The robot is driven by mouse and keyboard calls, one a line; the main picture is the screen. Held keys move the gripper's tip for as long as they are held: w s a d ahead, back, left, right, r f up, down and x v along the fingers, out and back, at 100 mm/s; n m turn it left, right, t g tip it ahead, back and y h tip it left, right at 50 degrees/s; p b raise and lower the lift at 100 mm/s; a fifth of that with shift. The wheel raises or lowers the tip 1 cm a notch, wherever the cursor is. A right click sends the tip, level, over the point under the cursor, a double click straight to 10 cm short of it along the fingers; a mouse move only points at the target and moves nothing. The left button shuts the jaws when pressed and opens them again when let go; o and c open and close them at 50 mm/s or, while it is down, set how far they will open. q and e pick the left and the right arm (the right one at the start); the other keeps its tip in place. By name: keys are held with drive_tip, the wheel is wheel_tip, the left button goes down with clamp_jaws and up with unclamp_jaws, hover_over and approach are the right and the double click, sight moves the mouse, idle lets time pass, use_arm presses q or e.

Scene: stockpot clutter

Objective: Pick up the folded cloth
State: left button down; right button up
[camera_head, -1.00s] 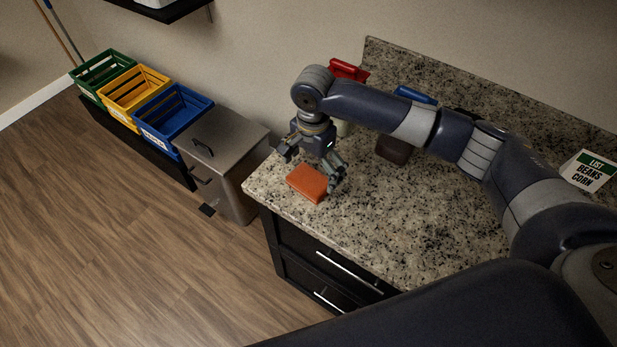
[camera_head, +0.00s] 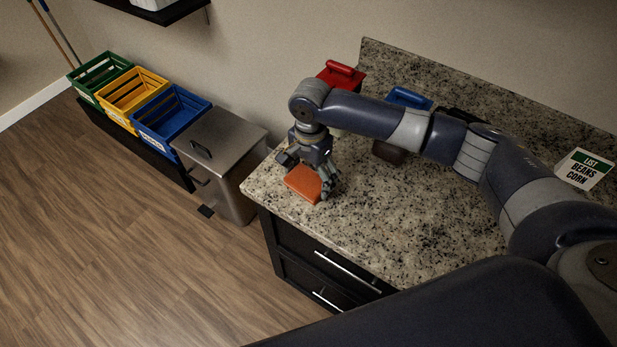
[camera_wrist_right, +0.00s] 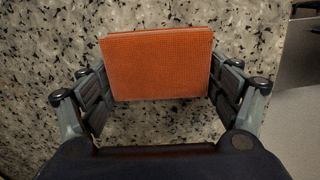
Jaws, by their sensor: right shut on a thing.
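The folded cloth (camera_head: 303,183) is orange and lies flat near the left end of the granite counter. It also shows in the right wrist view (camera_wrist_right: 157,65), with a waffle-like texture. My right gripper (camera_head: 309,176) is over the cloth, pointing down. In the right wrist view, its two fingers (camera_wrist_right: 162,98) are at the left and right edges of the cloth, shut on it. The cloth still appears to be at counter level. My left gripper is not in view.
The granite counter (camera_head: 400,215) has free room to the right of the cloth. A red-lidded container (camera_head: 341,76) and a blue-lidded one (camera_head: 408,98) stand behind my arm. A steel bin (camera_head: 222,150) and blue crate (camera_head: 171,115) are left.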

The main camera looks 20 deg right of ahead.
sight(310, 175)
drive_tip(key=shift+r, duration=0.2)
drive_tip(key=shift+w+r, duration=0.1)
drive_tip(key=shift+r, duration=0.15)
wheel_tip(310, 175, up, 3)
drive_tip(key=shift+f+b, duration=0.2)
drive_tip(key=shift+b, duration=0.65)
use_arm(q)
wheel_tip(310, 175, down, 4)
drive_tip(key=shift+b, duration=1.1)
use_arm(e)
drive_tip(key=s+a+r, duration=0.1)
drive_tip(key=s+a, duration=0.1)
drive_tip(key=s, duration=1.4)
drive_tip(key=shift+a+r, duration=0.15)
drive_tip(key=shift+r, duration=0.1)
